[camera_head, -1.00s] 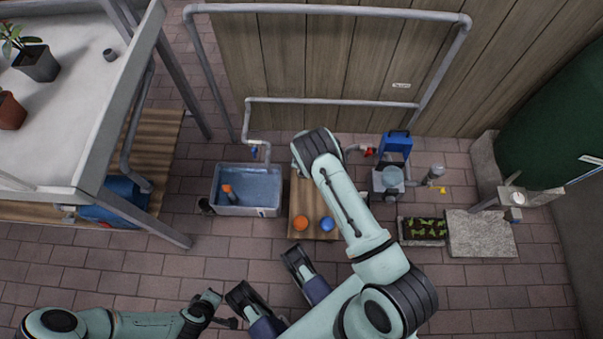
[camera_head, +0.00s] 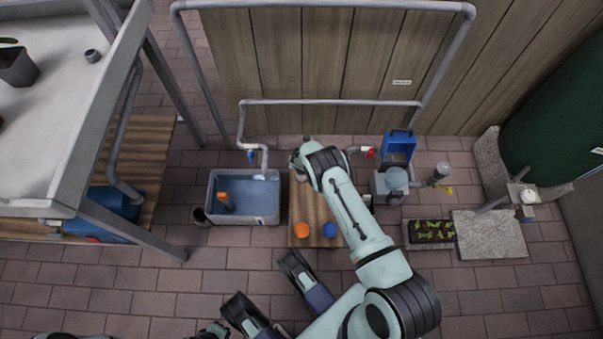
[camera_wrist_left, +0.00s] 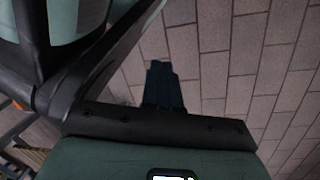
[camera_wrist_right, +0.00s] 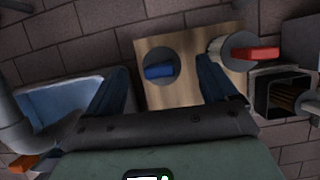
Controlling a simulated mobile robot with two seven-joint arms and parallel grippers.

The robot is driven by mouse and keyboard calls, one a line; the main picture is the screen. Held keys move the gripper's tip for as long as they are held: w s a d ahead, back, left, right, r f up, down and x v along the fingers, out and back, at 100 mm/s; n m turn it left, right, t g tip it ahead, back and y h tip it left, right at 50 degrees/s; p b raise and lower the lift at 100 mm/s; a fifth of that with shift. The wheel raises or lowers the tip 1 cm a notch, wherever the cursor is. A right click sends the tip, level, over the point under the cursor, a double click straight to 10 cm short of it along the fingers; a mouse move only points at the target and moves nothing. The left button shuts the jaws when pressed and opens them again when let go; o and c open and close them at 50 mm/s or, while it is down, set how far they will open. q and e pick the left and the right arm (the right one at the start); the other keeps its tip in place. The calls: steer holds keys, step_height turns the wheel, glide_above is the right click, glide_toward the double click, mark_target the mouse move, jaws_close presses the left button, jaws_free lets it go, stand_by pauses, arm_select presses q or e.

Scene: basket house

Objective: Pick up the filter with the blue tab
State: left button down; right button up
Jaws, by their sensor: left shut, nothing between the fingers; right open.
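In the right wrist view, a grey round piece with a blue tab (camera_wrist_right: 160,70) sits on a wooden board (camera_wrist_right: 165,97); I take it for the filter. My right gripper (camera_wrist_right: 165,95) is open, with its fingers apart to the left and right below it. No contact shows. In the head view, my right wrist covers the back of the board (camera_head: 313,205) and hides that piece. An orange round thing (camera_head: 302,230) and a blue round thing (camera_head: 329,230) are at the board's front. My left gripper (camera_wrist_left: 163,70) is shut and empty above the brick floor.
A water tub (camera_head: 245,197) is left of the board. A pump box (camera_head: 392,185), a blue canister (camera_head: 398,146) and a seedling tray (camera_head: 432,232) are to the right.

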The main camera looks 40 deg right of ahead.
steer(key=b+x, duration=0.2)
steer(key=x, duration=0.1)
steer(key=shift+w+f, duration=0.1)
steer(key=shift+f, duration=0.15)
steer(key=shift+w+d+f, duration=0.1)
steer(key=shift+f, duration=0.1)
arm_select(q)
steer(key=shift+g, duration=0.9)
steer(key=s+f, duration=0.1)
steer(key=s, duration=0.2)
steer(key=s+f, duration=0.1)
steer(key=s, duration=0.1)
steer(key=shift+a+f, duration=0.3)
arm_select(e)
steer(key=c, duration=1.5)
steer(key=shift+o, duration=0.2)
steer(key=shift+r, duration=0.1)
